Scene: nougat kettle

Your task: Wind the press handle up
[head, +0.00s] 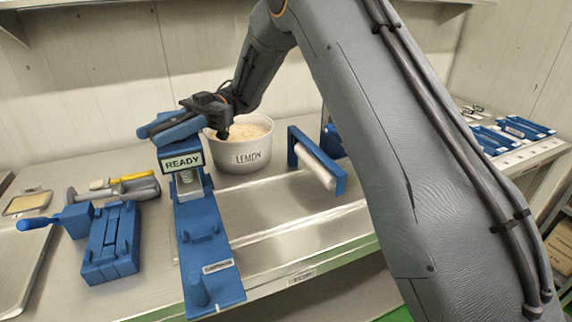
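The press appears to be the tall blue stand (203,225) in the middle left, with a white READY sign (183,162) near its top. A blue bar, which looks like its handle (180,130), lies across the top above the sign. My dark gripper (203,110) is at this bar, reaching down from behind and to the right. Its fingers overlap the bar in the picture, and I cannot tell whether they close on it. A metal part (188,183) shows below the sign.
A white bowl labelled LEMON (242,155) stands close behind the press, just below my forearm. A blue frame with a white roller (316,164) is to the right. A blue block fixture (111,243) and a yellow-topped tool (125,180) are to the left.

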